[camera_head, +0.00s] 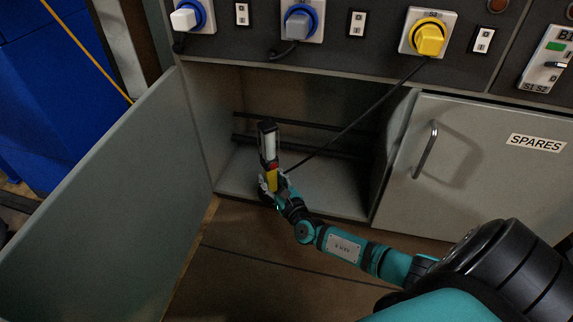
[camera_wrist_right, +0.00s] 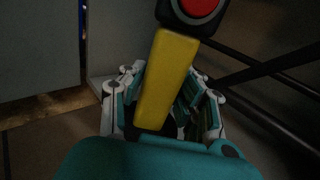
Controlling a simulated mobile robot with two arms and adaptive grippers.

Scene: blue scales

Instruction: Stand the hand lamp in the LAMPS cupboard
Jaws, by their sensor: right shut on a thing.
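The hand lamp (camera_head: 269,150) is upright in the head view, with a clear-looking upper part, a dark top and a yellow handle. My right gripper (camera_head: 272,184) is shut around the yellow handle, at the opening of the open cupboard (camera_head: 320,189). In the right wrist view the yellow handle (camera_wrist_right: 167,80) lies between the fingers of my right gripper (camera_wrist_right: 165,100), with a red round part above it. I cannot tell whether the lamp's base touches the cupboard floor; my gripper hides it. My left gripper is not in view.
The cupboard door (camera_head: 100,200) stands open at left. A closed SPARES door (camera_head: 475,165) is at right. A black cable (camera_head: 350,127) runs from the yellow plug (camera_head: 430,39) down to near the lamp. Dark rails (camera_head: 340,146) cross the cupboard's back.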

